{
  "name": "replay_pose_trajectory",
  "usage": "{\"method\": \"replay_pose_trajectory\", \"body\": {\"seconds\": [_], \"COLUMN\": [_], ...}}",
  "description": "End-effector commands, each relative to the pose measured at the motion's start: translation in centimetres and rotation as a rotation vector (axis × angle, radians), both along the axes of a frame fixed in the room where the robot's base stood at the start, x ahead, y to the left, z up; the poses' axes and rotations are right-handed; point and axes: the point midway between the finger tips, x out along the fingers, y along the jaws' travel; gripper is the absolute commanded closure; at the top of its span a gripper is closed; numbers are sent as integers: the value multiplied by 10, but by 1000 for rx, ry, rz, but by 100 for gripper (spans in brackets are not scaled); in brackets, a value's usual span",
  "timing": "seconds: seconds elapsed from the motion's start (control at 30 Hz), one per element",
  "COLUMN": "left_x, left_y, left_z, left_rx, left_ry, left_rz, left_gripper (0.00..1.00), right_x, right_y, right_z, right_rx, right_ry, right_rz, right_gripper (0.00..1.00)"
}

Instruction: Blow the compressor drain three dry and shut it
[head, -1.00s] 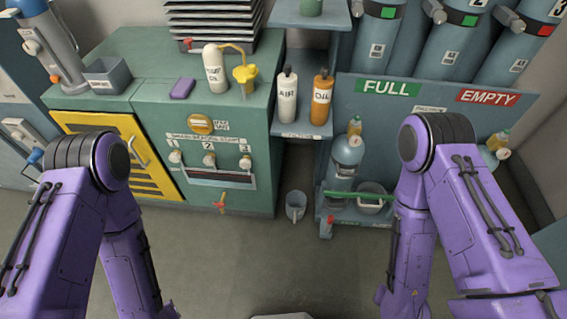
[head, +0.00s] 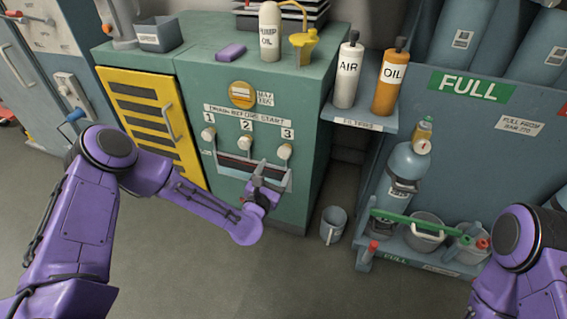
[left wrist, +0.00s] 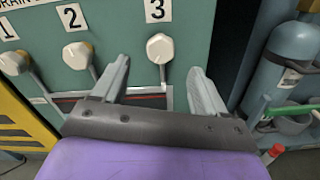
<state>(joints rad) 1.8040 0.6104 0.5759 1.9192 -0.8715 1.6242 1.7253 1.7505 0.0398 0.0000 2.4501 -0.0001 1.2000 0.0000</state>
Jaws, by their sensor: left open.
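The compressor (head: 265,85) is a green cabinet with a drain panel of three white knobs. Drain three (head: 285,152) is the rightmost knob, under the label 3; it also shows in the left wrist view (left wrist: 160,48). Drain two (head: 246,143) and drain one (head: 208,134) are to its left. My left gripper (head: 262,180) is open and empty, just below drain three. In the left wrist view (left wrist: 160,85) the knob lies between and beyond the fingertips, apart from them. My right gripper is out of view; only part of that arm shows.
A grey cup (head: 333,225) stands on the floor right of the compressor. AIR (head: 347,80) and OIL (head: 388,85) bottles stand on the filters shelf (head: 350,120). A low trolley shelf with a blue cylinder (head: 405,170) and a green bar is at right. The floor in front is clear.

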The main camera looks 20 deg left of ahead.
Motion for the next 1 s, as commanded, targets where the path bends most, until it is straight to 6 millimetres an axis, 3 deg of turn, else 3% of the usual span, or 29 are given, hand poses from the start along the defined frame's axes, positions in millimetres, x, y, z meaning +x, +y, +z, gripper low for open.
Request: {"method": "replay_pose_trajectory", "body": {"seconds": [0.1,0.3,0.47,0.7,0.87,1.0], "left_x": [28,66,79,80,80,80], "left_y": [-1,-3,-3,-3,-3,-3], "left_z": [-1,-2,-1,-1,-1,-1], "left_rx": [3,5,5,5,5,6], "left_ry": [-1,2,4,5,5,5], "left_rz": [1,0,-1,-2,-2,-2], "left_gripper": [27,27,27,27,79,83], "right_x": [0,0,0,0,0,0], "right_y": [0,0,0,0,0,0], "right_z": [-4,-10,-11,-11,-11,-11], "right_rx": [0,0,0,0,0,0], "right_ry": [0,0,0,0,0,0], "right_rz": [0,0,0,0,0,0], "right_gripper": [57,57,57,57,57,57]}}
